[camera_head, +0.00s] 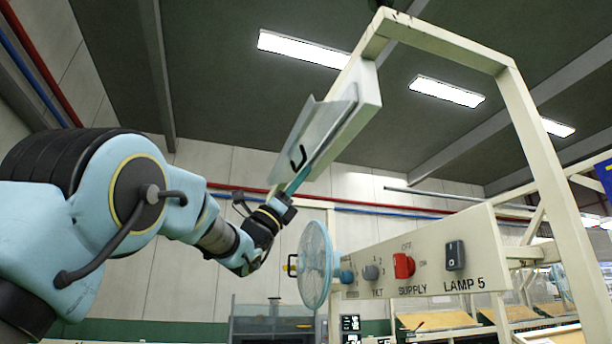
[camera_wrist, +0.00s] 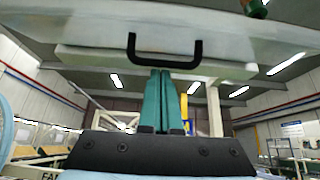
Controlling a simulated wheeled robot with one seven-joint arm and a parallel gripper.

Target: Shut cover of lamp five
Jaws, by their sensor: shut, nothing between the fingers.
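The lamp housing (camera_head: 368,98) is a cream box high on the frame. Its cover (camera_head: 318,132), a pale panel, stands at an angle to the housing and looks partly open. A black U-shaped handle (camera_head: 298,157) sits on the cover's face; it also shows in the wrist view (camera_wrist: 165,62). My gripper (camera_head: 302,174) is just below the cover near the handle, its teal fingers pointing up. In the wrist view the fingers (camera_wrist: 166,74) are together and empty, their tips by the handle. I cannot tell whether they touch the cover. A dark switch (camera_head: 455,255) labelled LAMP 5 is on the panel below.
A cream control panel (camera_head: 430,262) carries a red supply switch (camera_head: 404,265) and a tilt knob (camera_head: 371,272). A frame post (camera_head: 545,180) rises on the right. Room left of the cover looks clear.

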